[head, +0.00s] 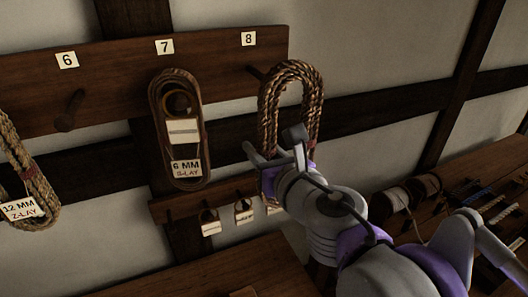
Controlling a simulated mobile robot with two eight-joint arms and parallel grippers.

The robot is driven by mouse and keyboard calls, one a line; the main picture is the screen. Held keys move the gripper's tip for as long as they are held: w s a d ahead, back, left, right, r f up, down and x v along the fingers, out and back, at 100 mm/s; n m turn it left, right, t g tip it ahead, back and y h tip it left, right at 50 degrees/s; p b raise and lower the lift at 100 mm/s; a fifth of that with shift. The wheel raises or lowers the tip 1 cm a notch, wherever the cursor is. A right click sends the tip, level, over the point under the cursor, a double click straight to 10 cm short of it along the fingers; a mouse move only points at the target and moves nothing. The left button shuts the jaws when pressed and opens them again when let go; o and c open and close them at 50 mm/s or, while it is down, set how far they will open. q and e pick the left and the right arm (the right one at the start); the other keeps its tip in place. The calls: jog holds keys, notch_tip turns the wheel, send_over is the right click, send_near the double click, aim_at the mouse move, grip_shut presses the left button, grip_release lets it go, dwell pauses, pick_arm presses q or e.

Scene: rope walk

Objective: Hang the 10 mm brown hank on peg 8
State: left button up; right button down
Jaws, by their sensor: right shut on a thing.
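A brown twisted hank (312,82) hangs upright in a long loop in front of the right end of the peg board. My right gripper (278,155) is shut on its lower part, and hides much of it. Peg 8 (254,72) sticks out under the number 8 card (248,38), at the upper left edge of the hank. The hank hides the peg's tip, so I cannot tell whether the peg is inside the loop. No size tag can be read on this hank. My left gripper is not in view.
A brown hank tagged 6 MM (188,128) hangs under number 7. Peg 6 (70,112) is bare. A hank tagged 12 MM (35,185) hangs at the far left. Below is a small rack (185,203) with several tags. A bench (475,165) with spools stands at right.

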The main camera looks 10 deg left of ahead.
jog(key=shift+r+x, duration=0.2)
jog(key=shift+x, duration=1.6)
send_near(232, 120)
jog(key=shift+w+a+r, duration=0.15)
jog(key=shift+w+a, duration=0.3)
jog(key=shift+w, duration=0.25)
jog(key=shift+w+a+r, duration=0.15)
jog(key=shift+w+a, duration=0.35)
jog(key=shift+w, duration=0.2)
jog(key=shift+w+a+r, duration=0.15)
jog(key=shift+w+a, duration=0.3)
jog(key=shift+w, duration=0.3)
jog(key=shift+w+a+f, duration=0.4)
jog(key=shift+w+f, duration=0.15)
jog(key=shift+f, duration=0.2)
jog(key=shift+c, duration=2.4)
grip_release()
jog(key=shift+s+d, duration=0.1)
